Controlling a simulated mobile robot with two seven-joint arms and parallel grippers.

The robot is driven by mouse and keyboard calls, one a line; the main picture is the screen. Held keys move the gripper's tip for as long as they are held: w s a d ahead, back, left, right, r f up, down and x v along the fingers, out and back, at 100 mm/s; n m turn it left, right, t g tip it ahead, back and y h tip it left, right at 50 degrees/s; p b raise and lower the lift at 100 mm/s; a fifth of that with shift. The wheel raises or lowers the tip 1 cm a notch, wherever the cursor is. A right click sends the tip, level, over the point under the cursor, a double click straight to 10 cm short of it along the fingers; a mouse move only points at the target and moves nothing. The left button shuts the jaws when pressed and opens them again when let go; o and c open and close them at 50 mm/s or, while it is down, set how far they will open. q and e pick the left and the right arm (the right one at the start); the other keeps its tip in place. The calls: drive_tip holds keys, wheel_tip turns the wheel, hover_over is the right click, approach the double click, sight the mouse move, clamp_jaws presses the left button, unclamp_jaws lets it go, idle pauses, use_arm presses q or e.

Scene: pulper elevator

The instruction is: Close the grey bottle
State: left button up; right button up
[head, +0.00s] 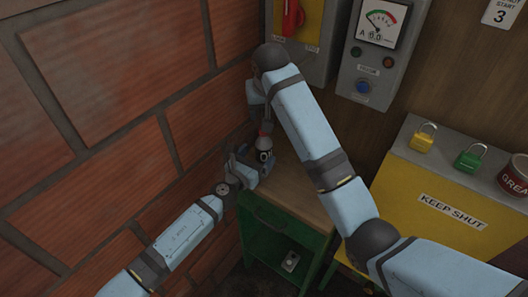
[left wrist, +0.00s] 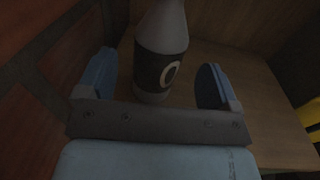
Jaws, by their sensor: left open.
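The grey bottle (head: 264,143) stands upright on the small wooden-topped table (head: 300,192), near the brick wall. It has a dark label with a pale ring. In the left wrist view the bottle (left wrist: 161,38) stands between the two blue fingers of my left gripper (left wrist: 156,64), with space on both sides; its top is cut off. In the head view my left gripper (head: 250,165) reaches the bottle from the lower left and is open. Something small and reddish shows at the bottle's top; I cannot tell whether it is a cap. My right arm bends down above the bottle; its fingers cannot be made out.
The table has a green frame with a small grey item (head: 290,261) inside. A yellow box (head: 430,200) marked KEEP SHUT is at the right, with a yellow padlock (head: 422,140), a green padlock (head: 469,159) and a GREASE tin (head: 515,176). A gauge panel (head: 376,50) hangs behind.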

sight(259, 153)
use_arm(q)
drive_tip(key=shift+x, duration=2.2)
drive_tip(key=c, duration=1.3)
clamp_jaws()
use_arm(e)
drive_tip(key=shift+o, duration=1.4)
drive_tip(key=o, duration=0.3)
